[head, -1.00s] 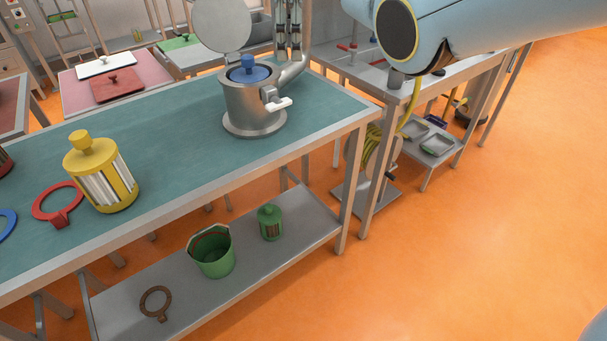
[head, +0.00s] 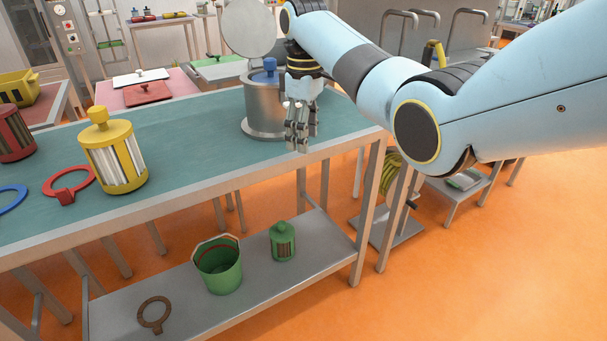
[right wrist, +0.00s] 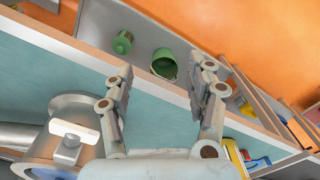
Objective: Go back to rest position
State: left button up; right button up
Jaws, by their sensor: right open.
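My right gripper (head: 300,145) hangs with fingers down in front of a silver vessel (head: 258,118) at the far end of the green-topped table. Its fingers are apart and empty in the right wrist view (right wrist: 165,82). The vessel has a blue knobbed lid (head: 266,72) and is partly hidden by my gripper. In the right wrist view the vessel (right wrist: 65,155) with its white handle (right wrist: 74,132) lies beside the fingers, at lower left. My left gripper is not in view.
On the table (head: 200,160) stand a yellow canister (head: 113,158), a red canister (head: 14,135), a red ring (head: 70,182) and a blue ring (head: 10,198). The lower shelf (head: 190,308) holds a green bucket (head: 218,265), a green canister (head: 283,242) and a brown ring (head: 154,313). Orange floor is free at right.

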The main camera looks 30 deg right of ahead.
jog(key=shift+m, duration=0.5)
jog(key=f, duration=0.2)
jog(key=a+f+b, duration=0.1)
jog(key=s+f+b, duration=0.1)
jog(key=f, duration=0.1)
jog(key=shift+a+f, duration=0.25)
jog(key=shift+f, duration=0.1)
